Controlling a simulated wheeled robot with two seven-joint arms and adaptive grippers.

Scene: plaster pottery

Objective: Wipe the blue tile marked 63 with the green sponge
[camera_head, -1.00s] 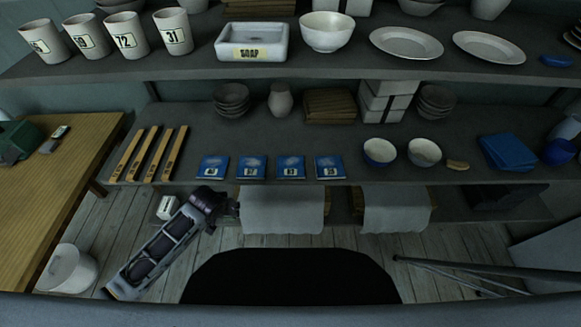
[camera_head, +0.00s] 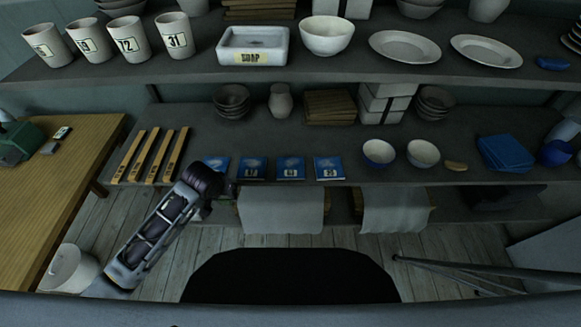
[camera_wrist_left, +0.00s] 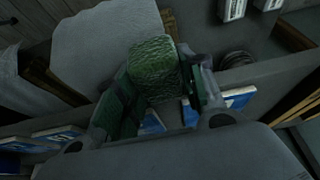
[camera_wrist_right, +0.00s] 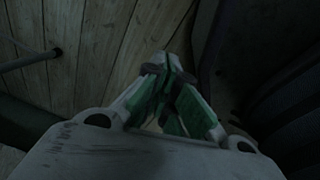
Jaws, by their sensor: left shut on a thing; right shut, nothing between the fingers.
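A row of blue tiles with small white number labels lies along the front edge of the middle shelf: the leftmost tile (camera_head: 217,163), a second (camera_head: 252,167), a third (camera_head: 290,167) and a fourth (camera_head: 328,167). The labels are too small to tell surely which reads 63. My left gripper (camera_head: 229,190) is at the shelf's front edge, by the leftmost tiles, and my arm covers part of the leftmost one. In the left wrist view it is shut on the green sponge (camera_wrist_left: 155,67), with blue tiles beyond. My right gripper (camera_wrist_right: 165,85) is shut and empty above the floor.
Wooden bars (camera_head: 150,155) lie left of the tiles. Two bowls (camera_head: 380,151) and a yellowish piece (camera_head: 456,166) are to the right, then stacked blue sheets (camera_head: 506,152). Grey cloths (camera_head: 281,211) hang below. The upper shelf (camera_head: 350,68) overhangs behind.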

